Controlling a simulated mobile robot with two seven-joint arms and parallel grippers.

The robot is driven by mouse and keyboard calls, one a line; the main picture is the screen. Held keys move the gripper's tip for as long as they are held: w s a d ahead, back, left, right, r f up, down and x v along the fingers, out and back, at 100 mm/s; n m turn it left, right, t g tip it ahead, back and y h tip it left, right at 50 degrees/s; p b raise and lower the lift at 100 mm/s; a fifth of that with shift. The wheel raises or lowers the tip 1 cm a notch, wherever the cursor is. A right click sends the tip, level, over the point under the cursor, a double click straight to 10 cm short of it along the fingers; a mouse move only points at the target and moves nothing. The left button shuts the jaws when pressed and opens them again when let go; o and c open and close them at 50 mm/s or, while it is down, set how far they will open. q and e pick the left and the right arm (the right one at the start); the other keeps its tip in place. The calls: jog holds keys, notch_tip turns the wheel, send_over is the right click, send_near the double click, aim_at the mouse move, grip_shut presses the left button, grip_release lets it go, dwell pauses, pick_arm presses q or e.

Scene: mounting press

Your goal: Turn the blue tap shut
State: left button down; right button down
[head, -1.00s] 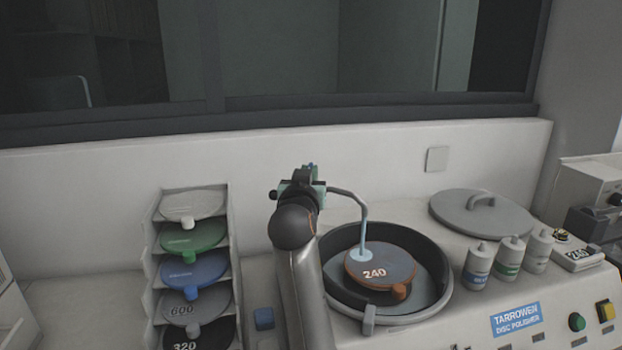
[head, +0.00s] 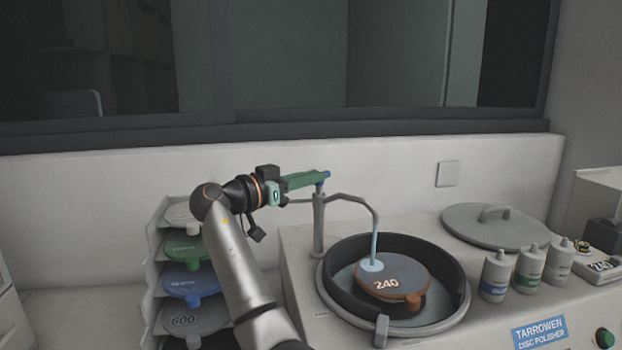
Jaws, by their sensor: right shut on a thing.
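The blue tap (head: 322,176) sits on top of the grey upright post of the water spout (head: 319,225), left of the polisher bowl. Only a small part of the tap's blue handle shows; the gripper covers the rest. My right gripper (head: 313,179) comes in from the left, roughly level, and its green fingers are shut on the tap. The spout bends over the bowl, and a pale blue stream of water (head: 373,258) falls from its end onto the 240 disc (head: 390,275). My left gripper is out of view.
The disc lies in the black polisher bowl (head: 336,290). A rack with several coloured discs (head: 187,281) stands at the left, behind my arm. A grey lid (head: 497,226) and bottles (head: 497,275) stand right of the bowl. The wall is close behind.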

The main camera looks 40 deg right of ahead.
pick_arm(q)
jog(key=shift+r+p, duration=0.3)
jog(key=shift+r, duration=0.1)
pick_arm(e)
jog(key=shift+w+m+g, duration=0.1)
jog(key=shift+m+g, duration=0.5)
jog(key=shift+g, duration=0.3)
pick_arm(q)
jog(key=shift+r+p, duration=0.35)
pick_arm(e)
jog(key=shift+w+d+f+m+g, duration=0.1)
jog(key=shift+m+g, duration=0.4)
jog(key=shift+g, duration=0.3)
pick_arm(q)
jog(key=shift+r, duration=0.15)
pick_arm(e)
jog(key=shift+f+g+y, duration=0.2)
jog(key=shift+g+y, duration=0.1)
jog(key=shift+g, duration=0.1)
jog(key=c, duration=0.9)
grip_release()
jog(key=shift+r+m, duration=0.2)
jog(key=shift+m, duration=0.1)
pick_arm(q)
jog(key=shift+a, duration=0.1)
